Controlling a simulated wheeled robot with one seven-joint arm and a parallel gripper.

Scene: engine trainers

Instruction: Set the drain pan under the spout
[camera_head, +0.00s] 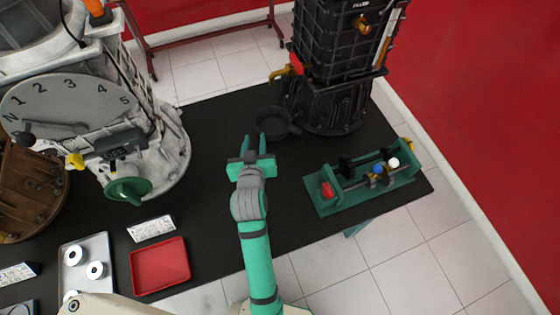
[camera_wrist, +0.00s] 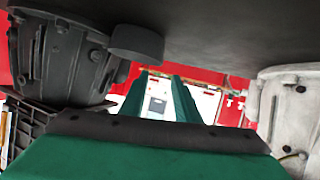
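The dark round drain pan (camera_head: 273,123) sits on the black table beside the base of the black engine trainer (camera_head: 338,60). A brass spout (camera_head: 279,74) with a red handle sticks out from that trainer's left side, above the pan in the picture; I cannot tell if it is directly over it. My gripper (camera_head: 255,143) is open and empty, its green fingers pointing at the pan from the near side. In the wrist view the picture is turned over; the pan (camera_wrist: 137,42) shows above the open fingers (camera_wrist: 160,85), apart from them.
A green fixture (camera_head: 365,185) with knobs stands at the right. The grey numbered trainer (camera_head: 75,110) with a green handwheel stands left. A red tray (camera_head: 160,266) and a metal tray (camera_head: 88,265) lie at the front left. The table (camera_head: 210,215) around my forearm is clear.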

